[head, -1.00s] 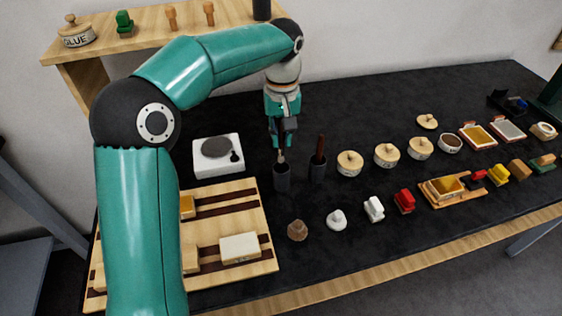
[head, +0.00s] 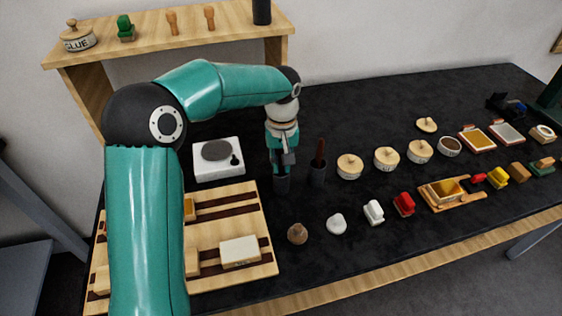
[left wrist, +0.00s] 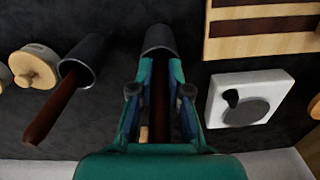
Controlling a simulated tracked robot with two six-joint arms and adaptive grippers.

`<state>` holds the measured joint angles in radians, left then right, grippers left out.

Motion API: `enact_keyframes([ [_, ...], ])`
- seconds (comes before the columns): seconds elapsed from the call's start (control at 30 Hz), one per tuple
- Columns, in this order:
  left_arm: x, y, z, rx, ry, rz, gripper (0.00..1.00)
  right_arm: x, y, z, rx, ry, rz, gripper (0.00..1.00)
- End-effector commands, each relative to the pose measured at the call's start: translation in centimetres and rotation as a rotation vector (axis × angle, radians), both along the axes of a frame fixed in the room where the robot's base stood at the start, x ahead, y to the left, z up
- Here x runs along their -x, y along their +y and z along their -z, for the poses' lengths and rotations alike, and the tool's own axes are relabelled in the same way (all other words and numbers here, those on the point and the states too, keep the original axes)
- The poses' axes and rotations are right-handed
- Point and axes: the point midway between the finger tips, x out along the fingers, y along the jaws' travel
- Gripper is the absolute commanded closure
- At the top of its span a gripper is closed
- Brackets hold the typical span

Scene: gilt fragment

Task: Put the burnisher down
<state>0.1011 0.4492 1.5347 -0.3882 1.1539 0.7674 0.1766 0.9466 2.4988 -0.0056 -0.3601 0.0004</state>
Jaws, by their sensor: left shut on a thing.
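My left gripper (head: 283,163) is shut on the burnisher, directly above a dark cup (head: 281,184). In the left wrist view the burnisher (left wrist: 160,105) is a dark brown handle between the fingers (left wrist: 160,90), lined up with the mouth of the cup (left wrist: 157,38). Its lower end seems to be inside the cup, hidden by the fingers and the rim. Whether it touches the bottom cannot be seen. My right gripper is not in view.
A second dark cup (head: 317,174) with a brown-handled tool stands just to the right. A white scale-like device (head: 218,172) is to the left, and a slatted wooden board (head: 232,199) is in front of it. Several lidded pots (head: 349,166) stand further right.

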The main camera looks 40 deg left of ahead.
Motion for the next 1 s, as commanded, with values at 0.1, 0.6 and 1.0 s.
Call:
enact_keyframes([
  [0.1, 0.0, 0.0, 0.5, 0.0, 0.0, 0.0, 1.0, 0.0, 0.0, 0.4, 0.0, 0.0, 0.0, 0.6],
  [0.6, 0.2, -0.1, 1.6, 0.001, 0.012, 0.003, 0.59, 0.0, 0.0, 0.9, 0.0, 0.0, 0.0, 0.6],
  [1.0, 0.2, -0.2, 1.5, 0.002, 0.012, 0.004, 0.59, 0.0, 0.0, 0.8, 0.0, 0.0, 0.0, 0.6],
])
